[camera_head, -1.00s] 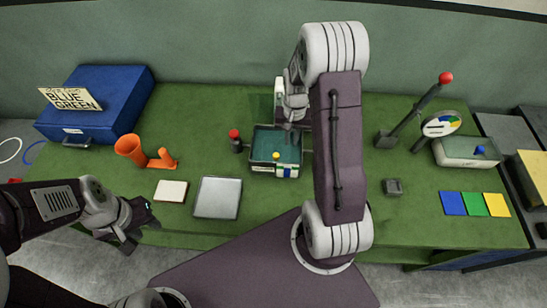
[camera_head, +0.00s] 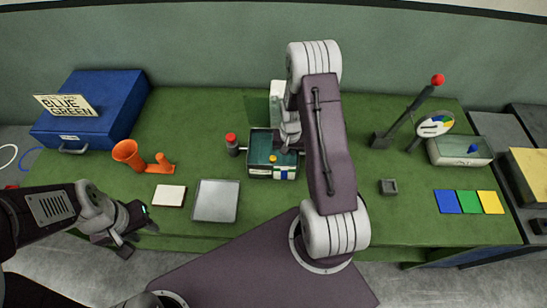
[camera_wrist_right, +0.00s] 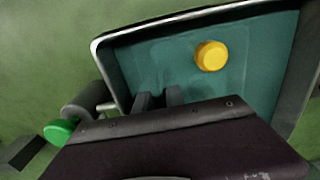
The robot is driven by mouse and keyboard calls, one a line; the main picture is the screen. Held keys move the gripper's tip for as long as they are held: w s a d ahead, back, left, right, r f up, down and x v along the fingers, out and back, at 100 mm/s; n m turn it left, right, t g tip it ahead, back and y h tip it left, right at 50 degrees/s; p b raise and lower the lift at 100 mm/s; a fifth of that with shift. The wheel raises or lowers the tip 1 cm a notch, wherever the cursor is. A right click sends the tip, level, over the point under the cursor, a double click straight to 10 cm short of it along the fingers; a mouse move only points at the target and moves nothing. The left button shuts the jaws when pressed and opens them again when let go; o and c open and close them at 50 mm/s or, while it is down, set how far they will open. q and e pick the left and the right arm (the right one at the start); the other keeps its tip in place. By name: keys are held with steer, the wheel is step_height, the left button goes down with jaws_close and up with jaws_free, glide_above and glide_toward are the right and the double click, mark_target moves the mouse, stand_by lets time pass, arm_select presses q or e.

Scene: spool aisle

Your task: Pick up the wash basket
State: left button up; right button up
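A dark-rimmed tub (camera_head: 259,150) with a teal inside stands at the middle of the green bench. It also shows large in the right wrist view (camera_wrist_right: 122,75), with a round yellow piece (camera_wrist_right: 210,56) inside. I cannot make out a separate wash basket there. My right gripper (camera_wrist_right: 159,98) has its dark fingertips over the tub's inside, with a small gap between them. Whether they touch or hold anything is hidden by the gripper body. My left gripper (camera_head: 128,226) is at the bench's front left edge, fingers apart and empty.
A red-topped post (camera_head: 231,143) stands left of the tub. An orange funnel piece (camera_head: 140,155), a white pad (camera_head: 169,195) and a grey tray (camera_head: 216,201) lie further left. A lever (camera_head: 410,115) and coloured cards (camera_head: 468,202) are right. A small grey block (camera_head: 388,186) lies between.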

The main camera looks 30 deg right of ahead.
jaws_close()
steer(key=shift+r, duration=0.1)
stand_by(1.5)
steer(key=shift+s+a+r+b, duration=0.1)
steer(key=shift+s+r+b, duration=0.05)
steer(key=shift+r+b, duration=0.15)
step_height(320, 180, up, 11)
steer(key=s+a+b, duration=0.5)
steer(key=s, duration=0.3)
steer(key=s+a+b, duration=0.5)
steer(key=s, duration=0.3)
steer(key=shift+s+a+b, duration=0.15)
steer(key=shift+s+b, duration=0.15)
steer(key=shift+s, duration=0.1)
